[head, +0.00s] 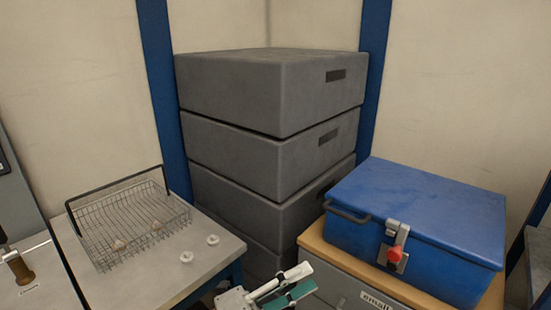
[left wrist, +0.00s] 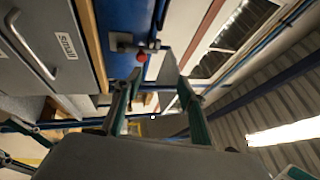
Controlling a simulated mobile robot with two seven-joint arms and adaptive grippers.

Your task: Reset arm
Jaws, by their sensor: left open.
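My left gripper (head: 290,284) shows at the bottom middle of the head view, with pale and green parts in front of the grey cabinet. In the left wrist view its two green-sided fingers (left wrist: 156,92) stand apart with nothing between them, so it is open and empty. It touches nothing that I can make out.
A blue toolbox (head: 415,222) with a red latch stands on a wood-topped cabinet (head: 365,283) at the right. Grey stacked boxes (head: 270,95) fill the corner. A wire basket (head: 130,220) and two small white round parts (head: 213,240) sit on the left table (head: 165,272).

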